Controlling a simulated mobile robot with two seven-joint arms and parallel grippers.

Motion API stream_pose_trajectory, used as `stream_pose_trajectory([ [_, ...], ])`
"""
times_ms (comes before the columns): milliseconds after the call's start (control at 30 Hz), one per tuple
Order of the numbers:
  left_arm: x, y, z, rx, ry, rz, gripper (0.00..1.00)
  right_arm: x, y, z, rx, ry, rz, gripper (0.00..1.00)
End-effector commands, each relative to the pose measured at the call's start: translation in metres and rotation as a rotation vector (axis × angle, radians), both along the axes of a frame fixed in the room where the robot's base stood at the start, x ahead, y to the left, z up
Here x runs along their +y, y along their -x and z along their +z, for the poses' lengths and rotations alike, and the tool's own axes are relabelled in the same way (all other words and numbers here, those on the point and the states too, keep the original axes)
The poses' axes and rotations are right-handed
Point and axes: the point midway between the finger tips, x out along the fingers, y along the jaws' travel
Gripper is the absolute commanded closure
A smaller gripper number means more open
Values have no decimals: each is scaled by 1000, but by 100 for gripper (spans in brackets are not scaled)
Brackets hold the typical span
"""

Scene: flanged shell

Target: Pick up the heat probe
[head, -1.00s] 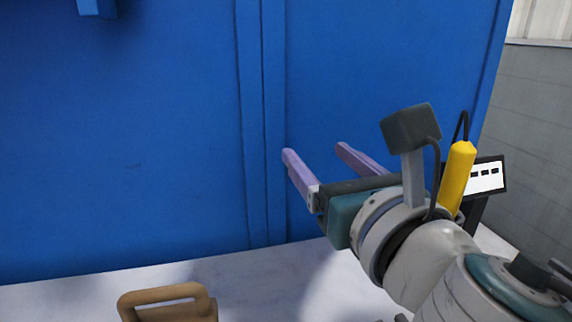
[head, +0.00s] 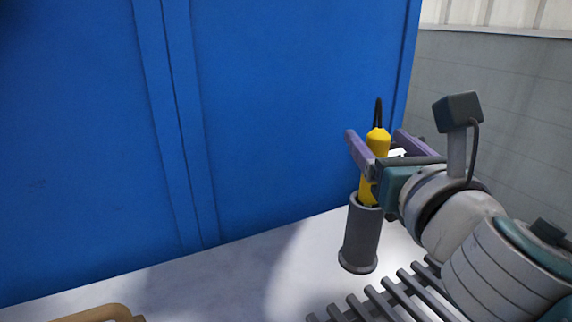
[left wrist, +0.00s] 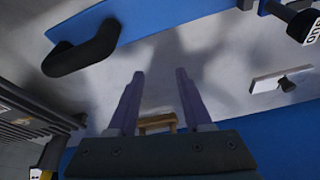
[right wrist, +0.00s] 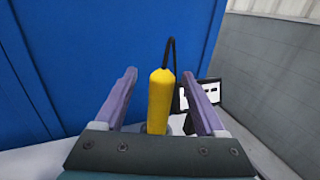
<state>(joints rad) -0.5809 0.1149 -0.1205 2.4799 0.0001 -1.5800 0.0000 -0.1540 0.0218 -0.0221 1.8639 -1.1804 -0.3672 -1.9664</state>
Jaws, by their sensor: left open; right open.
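The heat probe (head: 377,142) is a yellow stick with a black cable loop at its top. It stands upright in a dark grey cylindrical holder (head: 361,236) on the pale surface. My right gripper (head: 376,137) is open, with its purple fingers on either side of the probe's upper body in the head view. In the right wrist view the probe (right wrist: 161,100) shows between the two open fingers, with a gap on each side; its lower end is hidden by the gripper body. My left gripper (left wrist: 157,75) is open and empty in the left wrist view.
A large blue panel (head: 280,100) rises behind the holder. A dark slatted rack (head: 385,300) lies in front of it. A tan handle (head: 100,313) shows at the bottom left. A dark-framed display (right wrist: 200,94) stands behind the probe on the right. A grey wall (head: 490,110) is at the right.

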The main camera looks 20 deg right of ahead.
Motion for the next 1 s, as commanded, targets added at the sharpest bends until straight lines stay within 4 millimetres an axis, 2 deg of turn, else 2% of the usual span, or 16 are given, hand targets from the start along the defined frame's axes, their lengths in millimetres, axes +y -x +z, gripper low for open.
stream_pose_trajectory([
  [200, 1, 0, -1, 0, -5, -4, 50, -13, -32, 1, -3, 2, -1, 28],
  [300, 2, 0, -1, 0, -8, -5, 50, -16, -41, 0, -1, 0, -2, 28],
  [567, 3, 0, -1, 0, -9, -5, 50, -17, -43, 0, 0, 0, -1, 28],
  [1000, 2, 0, -1, -1, -6, -3, 50, -17, -43, 0, 0, 0, -1, 76],
])
